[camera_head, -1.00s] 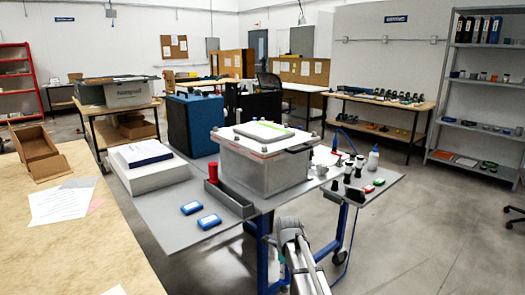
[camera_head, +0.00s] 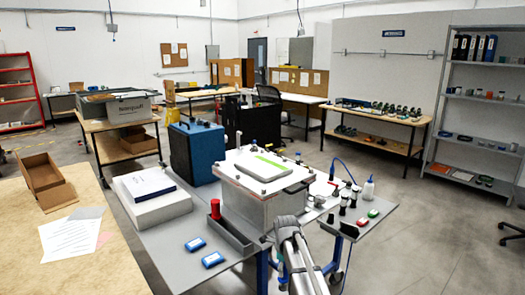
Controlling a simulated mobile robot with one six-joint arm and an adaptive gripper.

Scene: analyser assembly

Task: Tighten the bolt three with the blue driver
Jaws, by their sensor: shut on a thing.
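The analyser (camera_head: 262,203), a pale grey box with a white lid (camera_head: 240,183), stands on the grey table. A grey panel with a green strip (camera_head: 265,163) lies on its lid. Small posts or bolts show at the lid's edges, too small to tell which is bolt three. My grey arm (camera_head: 301,262) rises from the bottom edge and overlaps the analyser's front right corner. My gripper's fingers do not show. I cannot make out the blue driver.
A red cylinder (camera_head: 215,208) stands by a dark grey tray (camera_head: 232,238). Two blue cases (camera_head: 213,259) lie front left. Black-and-white pieces (camera_head: 344,206), a bottle (camera_head: 368,189), a red block (camera_head: 362,222) and a green block (camera_head: 373,213) crowd the right end. A blue case (camera_head: 195,152) stands behind.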

